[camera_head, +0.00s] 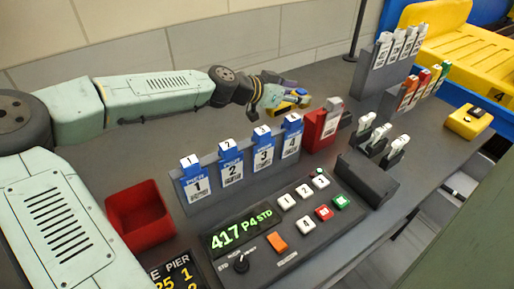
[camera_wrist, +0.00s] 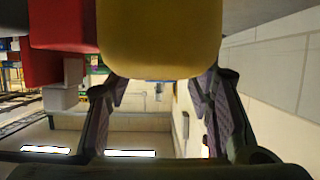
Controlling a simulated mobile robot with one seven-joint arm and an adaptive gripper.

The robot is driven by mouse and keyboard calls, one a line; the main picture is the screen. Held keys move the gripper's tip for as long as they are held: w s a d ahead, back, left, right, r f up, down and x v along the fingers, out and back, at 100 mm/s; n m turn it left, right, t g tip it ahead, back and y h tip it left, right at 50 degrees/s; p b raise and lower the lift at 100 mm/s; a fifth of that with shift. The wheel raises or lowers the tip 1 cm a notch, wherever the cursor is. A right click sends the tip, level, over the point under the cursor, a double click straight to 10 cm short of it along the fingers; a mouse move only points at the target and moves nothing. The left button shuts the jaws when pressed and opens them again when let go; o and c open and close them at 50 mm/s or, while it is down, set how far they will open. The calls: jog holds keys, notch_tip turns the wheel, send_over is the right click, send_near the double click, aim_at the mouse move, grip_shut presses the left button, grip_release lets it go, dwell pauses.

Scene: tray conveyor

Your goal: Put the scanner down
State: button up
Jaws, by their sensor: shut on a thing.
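The scanner (camera_head: 302,96), yellow with a dark blue part, is between the fingers of my gripper (camera_head: 282,97) at the far side of the grey counter. In the wrist view the yellow body of the scanner (camera_wrist: 160,38) fills the top middle, with a finger of my gripper (camera_wrist: 160,100) on each side. My gripper is shut on it. The fingers partly hide the scanner in the head view. I cannot tell whether its underside touches the counter.
A red holder (camera_head: 322,129) stands just right of and nearer than my gripper. A rack of numbered blue-topped cards (camera_head: 240,168), a red bin (camera_head: 140,214) and a button panel (camera_head: 290,230) are nearer. Card racks (camera_head: 376,80) stand to the right. Counter left of my gripper looks clear.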

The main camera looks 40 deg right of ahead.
notch_tip(320, 180, down, 9)
jog(key=shift+r+p, duration=0.1)
jog(key=shift+p, duration=0.8)
jog(key=shift+f, duration=0.2)
jog(key=o, duration=1.1)
